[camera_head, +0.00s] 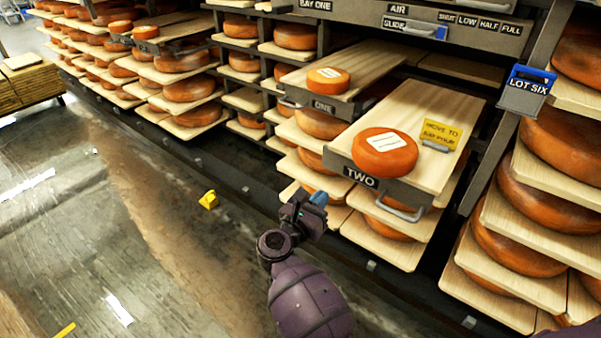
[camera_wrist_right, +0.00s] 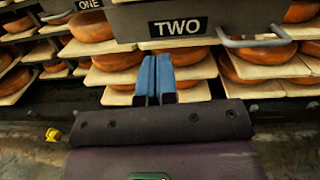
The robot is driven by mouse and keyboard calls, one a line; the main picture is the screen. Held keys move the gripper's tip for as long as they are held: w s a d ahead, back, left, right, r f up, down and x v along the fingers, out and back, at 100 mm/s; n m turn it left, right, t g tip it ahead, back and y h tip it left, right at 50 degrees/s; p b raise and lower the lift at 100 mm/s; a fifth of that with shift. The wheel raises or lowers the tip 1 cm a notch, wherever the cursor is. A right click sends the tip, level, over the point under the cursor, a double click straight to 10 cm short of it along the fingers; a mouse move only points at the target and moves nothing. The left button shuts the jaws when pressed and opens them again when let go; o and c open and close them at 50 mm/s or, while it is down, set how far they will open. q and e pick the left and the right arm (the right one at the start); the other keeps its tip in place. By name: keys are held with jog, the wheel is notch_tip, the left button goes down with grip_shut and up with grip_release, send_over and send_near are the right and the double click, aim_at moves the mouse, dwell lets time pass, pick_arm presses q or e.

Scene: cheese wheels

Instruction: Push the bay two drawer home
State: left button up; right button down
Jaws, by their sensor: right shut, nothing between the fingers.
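The bay two drawer (camera_head: 432,98) is pulled out toward me. Its dark front carries a TWO label and a metal handle at its right, and the front also shows in the right wrist view (camera_wrist_right: 200,24). An orange cheese wheel (camera_head: 385,153) with a white label lies on its board, with a yellow note (camera_head: 440,133) beside it. My right gripper (camera_head: 319,198) is shut and empty, in front of and below the left part of the drawer front. In the right wrist view its blue fingers (camera_wrist_right: 154,76) are together under the TWO label, apparently apart from the front. My left gripper is not in view.
The drawer marked ONE (camera_head: 342,70) also stands out at the left, with a small cheese wheel (camera_head: 328,79) on it. Racks of cheese wheels surround both drawers. A LOT SIX tag holder (camera_head: 526,90) hangs at the right. A yellow object (camera_head: 209,199) lies on the otherwise open floor.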

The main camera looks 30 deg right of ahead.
jog(key=a+f, duration=0.1)
jog(key=f, duration=0.1)
jog(key=m+b, duration=0.1)
send_near(348, 168)
jog(key=shift+g, duration=0.4)
jog(key=x, duration=0.6)
jog(key=shift+w+r, duration=0.15)
jog(key=shift+w+d, duration=0.3)
jog(key=shift+d, duration=0.3)
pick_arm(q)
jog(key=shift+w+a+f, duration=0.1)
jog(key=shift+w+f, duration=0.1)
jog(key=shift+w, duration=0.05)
pick_arm(e)
jog(key=shift+r, duration=0.1)
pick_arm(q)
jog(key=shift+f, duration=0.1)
